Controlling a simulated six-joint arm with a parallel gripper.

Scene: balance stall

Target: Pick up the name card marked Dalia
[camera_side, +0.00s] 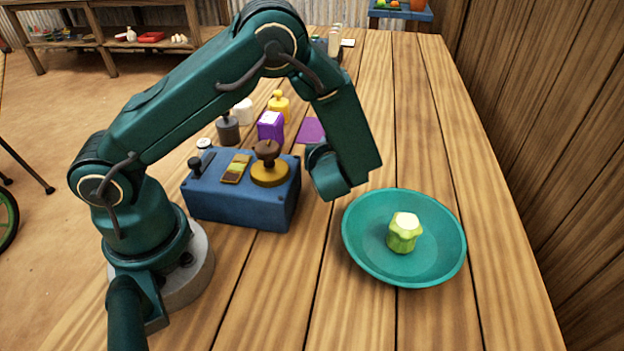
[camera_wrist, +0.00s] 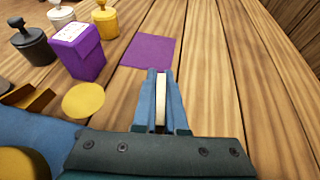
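My gripper (camera_wrist: 161,82) has its blue fingers closed around a thin, cream-coloured piece (camera_wrist: 161,105) seen edge-on in the wrist view. It looks like a card, but no name on it is readable, so I cannot tell whether it is the Dalia card. In the side view my forearm hides the fingers. A purple box (camera_side: 270,125) with a pale, marked top stands left of the gripper; it also shows in the wrist view (camera_wrist: 78,55). A flat purple mat (camera_wrist: 148,50) lies beyond the fingertips.
A blue balance box (camera_side: 238,205) with a brass pan (camera_side: 270,178) stands near my base. A teal dish (camera_side: 365,255) holding a green vegetable piece (camera_side: 403,235) is at right. Dark (camera_side: 228,130) and yellow (camera_side: 279,106) knobbed pots stand behind the balance. The table's right side is clear.

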